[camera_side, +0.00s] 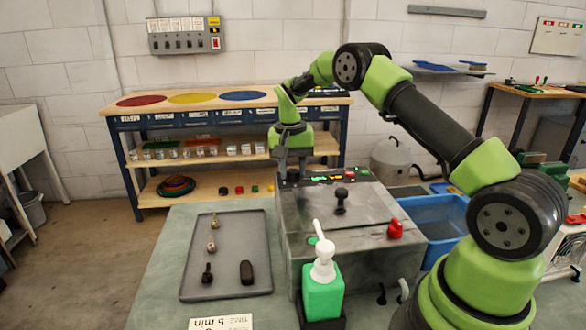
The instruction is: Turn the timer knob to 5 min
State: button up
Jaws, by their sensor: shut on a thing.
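A grey metal box machine (300,228) stands on the bench. A strip of coloured buttons (335,178) runs along its back edge. My gripper (291,175) points down at the left end of that strip, at the back left corner of the machine. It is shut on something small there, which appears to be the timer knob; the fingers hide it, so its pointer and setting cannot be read. A card reading "5 min" (220,322) lies at the front edge of the bench, partly cut off.
A black-knobbed handle (341,195) stands on the lid, with a red knob (395,229) at the front right. A green pump bottle (322,290) stands in front. A grey tray (228,240) with small parts lies left; a blue tub (440,222) is right.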

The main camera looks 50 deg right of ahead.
aim_at(291, 171)
jog(key=shift+m, duration=0.6)
jog(key=o, duration=0.9)
jog(key=shift+o, duration=0.2)
notch_tip(291, 171, up, 10)
jog(key=shift+w, duration=0.2)
jog(key=shift+a, duration=0.15)
